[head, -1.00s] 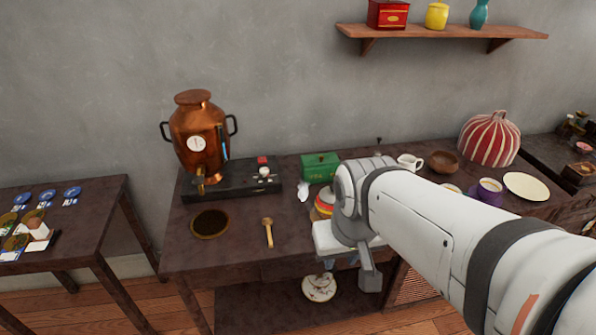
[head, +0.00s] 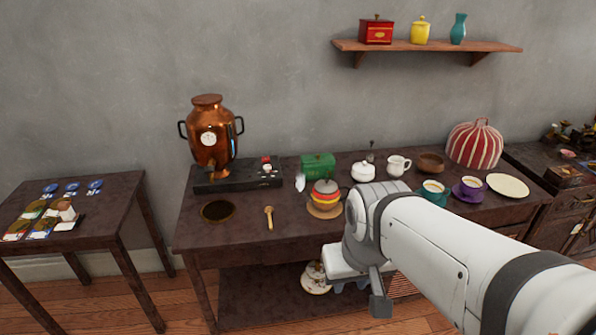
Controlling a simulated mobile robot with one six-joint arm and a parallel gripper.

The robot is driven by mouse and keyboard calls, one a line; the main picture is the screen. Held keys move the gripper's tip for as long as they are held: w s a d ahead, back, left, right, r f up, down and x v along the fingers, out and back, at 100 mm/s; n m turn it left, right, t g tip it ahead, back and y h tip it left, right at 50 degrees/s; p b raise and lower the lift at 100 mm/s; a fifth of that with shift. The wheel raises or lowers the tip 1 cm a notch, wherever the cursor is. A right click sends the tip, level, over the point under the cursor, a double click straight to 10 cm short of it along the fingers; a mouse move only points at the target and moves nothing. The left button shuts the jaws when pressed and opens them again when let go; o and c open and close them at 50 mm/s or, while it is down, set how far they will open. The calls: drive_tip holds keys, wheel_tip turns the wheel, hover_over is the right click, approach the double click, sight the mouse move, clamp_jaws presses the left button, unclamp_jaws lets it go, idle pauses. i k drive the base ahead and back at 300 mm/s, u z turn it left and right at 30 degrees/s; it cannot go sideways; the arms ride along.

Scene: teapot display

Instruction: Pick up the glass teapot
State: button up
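I cannot make out a clear glass teapot in the head view. A grey part of my gripper (head: 380,300) shows there, low down. Its fingers cannot be made out clearly, nor whether it holds anything. My arm hides part of the table and lower shelf.
A copper urn (head: 209,136) stands on a black base at the back left. A green box (head: 318,166), a white jug (head: 398,165), cups and a striped cosy (head: 474,145) line the table. White crockery (head: 315,279) sits on the lower shelf. A side table (head: 100,195) stands left.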

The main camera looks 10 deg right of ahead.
sight(323, 202)
drive_tip(key=z, duration=0.1)
drive_tip(key=i, duration=0.95)
drive_tip(key=u, duration=0.05)
